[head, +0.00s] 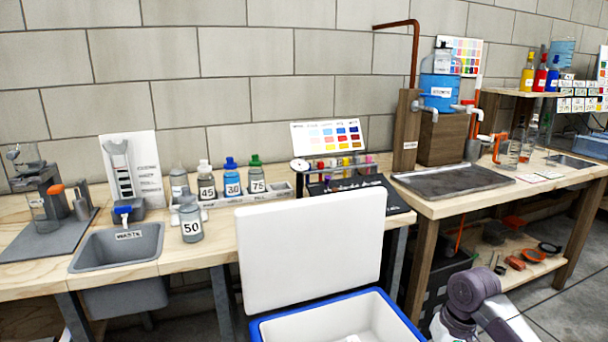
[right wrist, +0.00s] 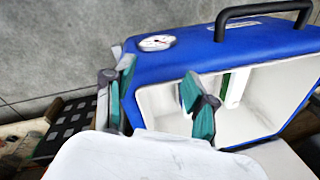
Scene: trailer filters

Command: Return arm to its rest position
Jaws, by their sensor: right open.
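My right arm (head: 475,298) shows at the bottom right of the head view, bent beside the cooler; its gripper is outside that view. In the right wrist view my right gripper (right wrist: 155,92) has its two teal-padded fingers spread apart, with nothing between them. It is near the blue cooler (right wrist: 190,48), in front of the cooler's white interior. The cooler (head: 262,332) stands open at the bottom centre of the head view, its white lid (head: 310,250) raised. My left arm and gripper are not in view.
The cooler has a round gauge (right wrist: 156,42) and a black handle (right wrist: 262,14). A white, green-edged item (right wrist: 237,88) is inside. Behind stand a bench with a sink (head: 118,245) and labelled bottles (head: 191,222), and a right-hand table with a dark tray (head: 452,181). Open floor lies at right.

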